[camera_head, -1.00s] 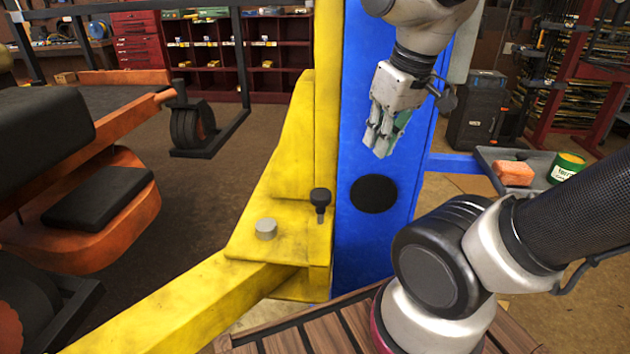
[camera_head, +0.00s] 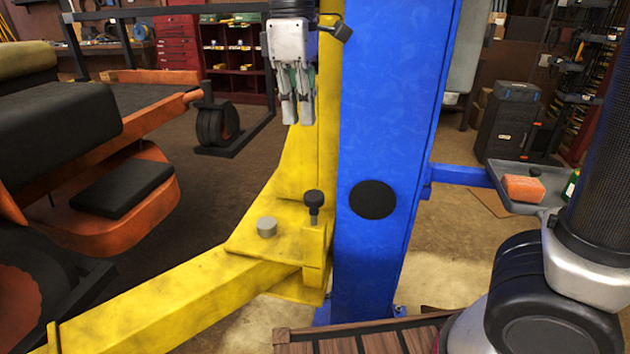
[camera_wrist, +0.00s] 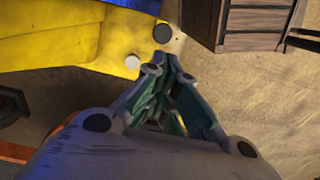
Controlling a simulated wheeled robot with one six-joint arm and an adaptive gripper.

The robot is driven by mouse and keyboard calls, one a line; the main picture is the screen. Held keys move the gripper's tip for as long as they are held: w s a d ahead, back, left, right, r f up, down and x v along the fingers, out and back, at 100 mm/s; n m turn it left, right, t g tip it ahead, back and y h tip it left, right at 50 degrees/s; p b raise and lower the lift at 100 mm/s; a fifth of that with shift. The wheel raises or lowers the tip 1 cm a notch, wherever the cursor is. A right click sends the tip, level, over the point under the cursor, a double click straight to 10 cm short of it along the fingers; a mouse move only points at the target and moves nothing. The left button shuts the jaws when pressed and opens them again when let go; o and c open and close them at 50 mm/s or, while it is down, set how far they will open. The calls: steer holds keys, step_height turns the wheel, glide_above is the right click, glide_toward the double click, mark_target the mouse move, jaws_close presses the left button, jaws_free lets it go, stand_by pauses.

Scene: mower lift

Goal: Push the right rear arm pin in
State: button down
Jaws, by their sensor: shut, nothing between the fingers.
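The arm pin (camera_head: 314,205) has a black round knob on a thin dark shank. It stands upright at the corner of the yellow lift carriage, with some shank showing below the knob. A short grey cylinder (camera_head: 267,227) sits on the yellow plate to its left. My gripper (camera_head: 298,120) points down, fingers together and empty, higher in the picture than the knob and apart from it. In the wrist view the black knob (camera_wrist: 162,33) lies just beyond my fingertips (camera_wrist: 164,68), with the grey cylinder (camera_wrist: 132,62) to the left.
The blue column (camera_head: 385,120) with a black disc (camera_head: 373,199) stands right of the pin. The yellow swing arm (camera_head: 170,295) runs to the lower left. An orange mower (camera_head: 120,160) is at left. A tray (camera_head: 525,188) with an orange block sticks out at right.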

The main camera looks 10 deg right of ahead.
mark_target(305, 196)
steer(key=shift+f, duration=0.1)
steer(key=f, duration=1.3)
steer(key=shift+s+d+f, duration=0.15)
steer(key=shift+d+f, duration=0.15)
steer(key=shift+f, duration=0.1)
steer(key=shift+f, duration=1.75)
step_height(305, 196, up, 14)
steer(key=shift+a, duration=0.25)
